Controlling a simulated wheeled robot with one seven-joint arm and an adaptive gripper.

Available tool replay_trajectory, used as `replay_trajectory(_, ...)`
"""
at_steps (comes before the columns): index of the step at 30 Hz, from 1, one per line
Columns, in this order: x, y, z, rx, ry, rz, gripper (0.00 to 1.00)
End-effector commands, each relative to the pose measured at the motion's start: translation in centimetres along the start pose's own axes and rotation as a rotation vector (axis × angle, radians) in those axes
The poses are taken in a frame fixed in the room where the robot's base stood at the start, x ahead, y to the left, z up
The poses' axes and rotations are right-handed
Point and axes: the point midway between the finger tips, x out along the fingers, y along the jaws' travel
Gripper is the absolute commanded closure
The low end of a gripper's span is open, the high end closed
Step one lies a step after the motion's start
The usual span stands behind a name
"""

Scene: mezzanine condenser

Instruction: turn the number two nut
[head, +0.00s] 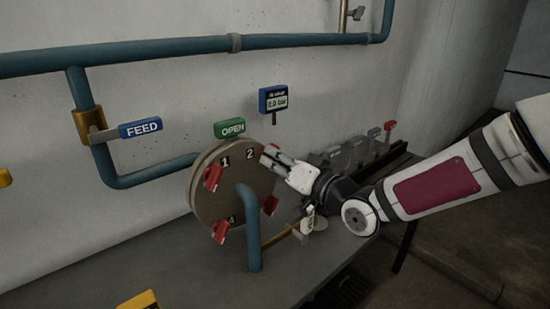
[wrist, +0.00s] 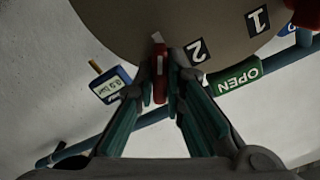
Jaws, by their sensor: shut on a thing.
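A round grey-brown disc (head: 205,196) stands upright on the bench with painted numbers and red winged nuts around its face. The number two label (head: 250,154) is at its upper right, and it also shows in the wrist view (wrist: 197,51). My gripper (head: 272,154) reaches in from the right at that label and hides most of the nut there in the head view. In the wrist view my gripper (wrist: 162,72) is shut on the red number two nut (wrist: 159,65), one finger on each side. The number one nut (head: 212,178) and the number four nut (head: 221,230) are clear of it.
A blue pipe (head: 253,230) rises in front of the disc. Grey blocks (head: 350,153) sit behind my arm. The bench's left front is mostly clear.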

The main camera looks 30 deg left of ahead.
Motion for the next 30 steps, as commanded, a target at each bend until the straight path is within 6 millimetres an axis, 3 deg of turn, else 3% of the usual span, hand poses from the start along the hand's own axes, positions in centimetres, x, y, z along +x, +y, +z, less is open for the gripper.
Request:
replay_trajectory(11,-0.1,0.1,0.2,0.007,-0.005,0.003,1.0)
replay_trajectory(12,-0.1,0.1,0.2,0.007,-0.005,0.003,0.8)
replay_trajectory(14,-0.1,0.1,0.2,0.007,-0.005,0.003,0.69)
replay_trajectory(24,-0.2,0.1,0.1,0.004,-0.002,0.002,0.69)
replay_trajectory(30,-2.6,0.1,0.0,0.003,-0.002,0.003,0.69)
